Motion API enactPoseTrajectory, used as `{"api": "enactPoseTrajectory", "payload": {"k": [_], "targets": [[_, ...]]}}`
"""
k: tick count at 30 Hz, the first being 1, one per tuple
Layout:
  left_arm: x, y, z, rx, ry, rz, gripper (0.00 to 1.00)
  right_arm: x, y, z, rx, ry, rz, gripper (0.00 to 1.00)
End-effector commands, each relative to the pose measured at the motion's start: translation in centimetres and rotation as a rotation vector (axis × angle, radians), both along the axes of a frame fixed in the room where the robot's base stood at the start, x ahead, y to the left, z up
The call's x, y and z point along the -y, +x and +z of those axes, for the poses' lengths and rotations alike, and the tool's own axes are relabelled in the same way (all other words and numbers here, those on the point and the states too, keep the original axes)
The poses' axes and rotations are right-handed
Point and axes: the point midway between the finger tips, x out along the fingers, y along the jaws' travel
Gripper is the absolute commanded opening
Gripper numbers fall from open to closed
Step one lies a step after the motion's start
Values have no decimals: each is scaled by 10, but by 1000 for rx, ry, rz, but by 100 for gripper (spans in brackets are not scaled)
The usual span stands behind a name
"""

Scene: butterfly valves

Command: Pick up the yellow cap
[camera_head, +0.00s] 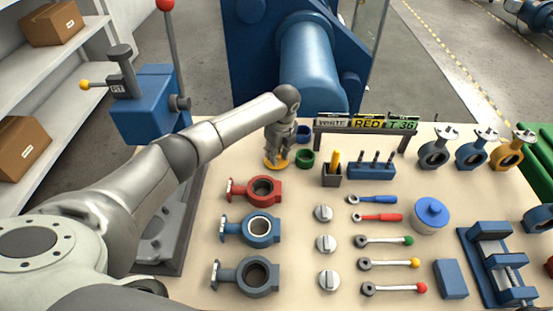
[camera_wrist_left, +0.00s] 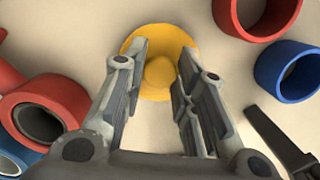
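The yellow cap (camera_head: 277,162) lies on the workbench near its far left, just under my left gripper (camera_head: 280,150). In the left wrist view the cap (camera_wrist_left: 151,86) is a round disc with a raised middle knob. My left gripper's two fingers (camera_wrist_left: 162,60) reach down over the disc, one on either side of the knob. The fingers stand apart, with small gaps showing beside the knob, so the gripper looks open. The fingers hide parts of the disc's sides. My right gripper is not in view.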

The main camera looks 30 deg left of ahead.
Motion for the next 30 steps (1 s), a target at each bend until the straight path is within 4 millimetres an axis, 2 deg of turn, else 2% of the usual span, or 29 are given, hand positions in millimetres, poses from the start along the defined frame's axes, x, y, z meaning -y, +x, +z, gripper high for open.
{"api": "enactPoseTrajectory", "payload": {"k": [1, 3, 4, 13, 17, 21, 26, 30], "targets": [[0, 0, 0, 0, 0, 0, 16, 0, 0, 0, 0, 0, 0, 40], [0, 0, 0, 0, 0, 0, 7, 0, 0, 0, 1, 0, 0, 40], [0, 0, 0, 0, 0, 0, 6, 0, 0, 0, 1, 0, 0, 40], [0, 0, 2, 1, 0, 1, 6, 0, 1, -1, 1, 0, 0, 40], [0, 1, 10, 2, -1, 0, 6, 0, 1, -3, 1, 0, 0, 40], [-1, 1, 31, 4, -1, 0, 6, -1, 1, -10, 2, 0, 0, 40], [8, -15, 52, 3, 0, -2, 6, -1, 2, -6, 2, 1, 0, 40], [18, -33, 77, 4, -1, -3, 6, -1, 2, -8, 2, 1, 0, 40]]}}
